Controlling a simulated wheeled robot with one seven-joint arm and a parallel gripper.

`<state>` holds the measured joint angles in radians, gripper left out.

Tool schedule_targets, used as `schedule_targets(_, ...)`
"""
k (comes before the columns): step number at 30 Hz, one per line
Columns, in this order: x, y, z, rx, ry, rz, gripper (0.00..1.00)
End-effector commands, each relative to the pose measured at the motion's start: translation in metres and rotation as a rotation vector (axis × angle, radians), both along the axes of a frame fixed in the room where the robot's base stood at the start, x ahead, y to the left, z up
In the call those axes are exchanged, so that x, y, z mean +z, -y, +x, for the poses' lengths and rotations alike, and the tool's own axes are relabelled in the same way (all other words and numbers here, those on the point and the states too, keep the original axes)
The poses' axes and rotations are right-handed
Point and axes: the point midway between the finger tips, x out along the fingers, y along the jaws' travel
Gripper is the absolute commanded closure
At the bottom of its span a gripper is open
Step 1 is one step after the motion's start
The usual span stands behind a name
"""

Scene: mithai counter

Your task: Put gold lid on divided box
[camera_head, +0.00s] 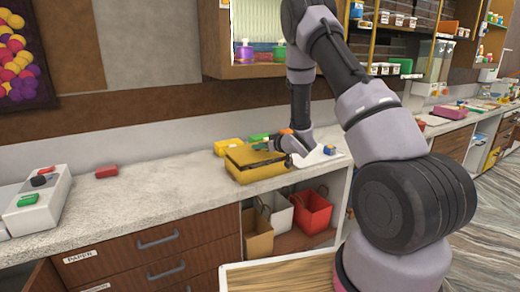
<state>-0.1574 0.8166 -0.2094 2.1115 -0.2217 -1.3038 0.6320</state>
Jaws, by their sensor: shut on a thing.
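The gold lid (248,157) is at the box on the counter, near the picture's middle. The divided box (262,174) appears as the gold body directly under it; its compartments are hidden. My gripper (268,147) reaches in from the right and is shut on the lid near its upper right part. The fingertips are small, and the exact grip is hard to make out. I cannot tell whether the lid sits flush on the box or is slightly raised.
A yellow item (227,146) and a green item (259,137) lie behind the box. A white tray (318,158) is to its right. The counter (160,188) between is clear.

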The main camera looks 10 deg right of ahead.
Motion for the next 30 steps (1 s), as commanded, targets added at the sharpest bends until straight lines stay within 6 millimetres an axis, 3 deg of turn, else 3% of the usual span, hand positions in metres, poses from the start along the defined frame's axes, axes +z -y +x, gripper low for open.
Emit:
schedule_targets(2,-0.008,0.000,0.000,0.001,0.000,-0.001,1.00)
schedule_targets(24,-0.020,0.000,0.000,0.000,0.001,0.000,1.00)
schedule_targets(25,-0.020,0.000,0.000,0.000,0.000,-0.001,0.62)
schedule_targets(27,-0.020,0.000,0.000,0.000,0.000,-0.001,0.39)
schedule_targets(30,-0.020,0.000,0.000,0.000,0.000,-0.001,0.39)
